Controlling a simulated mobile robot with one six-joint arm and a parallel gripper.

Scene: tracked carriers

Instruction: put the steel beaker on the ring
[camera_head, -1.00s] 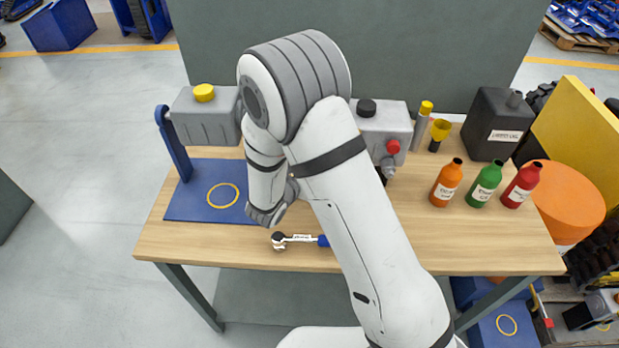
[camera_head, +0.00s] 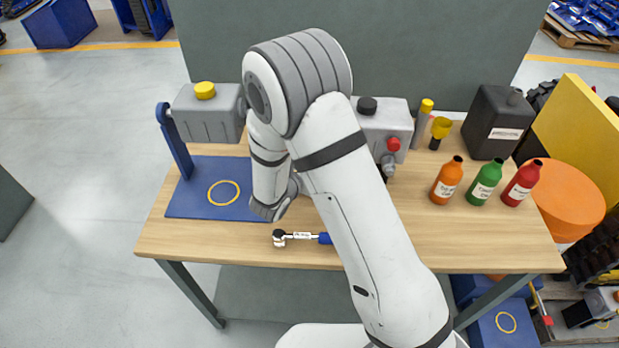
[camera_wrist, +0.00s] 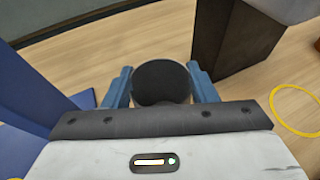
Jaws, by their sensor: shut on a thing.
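In the wrist view my gripper (camera_wrist: 160,74) has its blue fingers on either side of a dark round shape, the steel beaker (camera_wrist: 162,84), seen from its top end. It is shut on the beaker. The beaker's lower part and base are hidden. A yellow ring (camera_wrist: 277,107) lies on the wooden surface at the right edge of the wrist view, partly cut off and apart from the beaker. In the head view another yellow ring (camera_head: 238,194) shows on a blue mat. My arm hides the gripper and the beaker there.
A dark post (camera_wrist: 232,45) stands close behind the gripper in the wrist view. On the bench (camera_head: 440,245), a ratchet (camera_head: 300,237) lies near the front edge. Orange (camera_head: 446,182), green (camera_head: 484,184) and red (camera_head: 521,184) bottles stand at the right. A grey machine (camera_head: 384,125) stands behind my arm.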

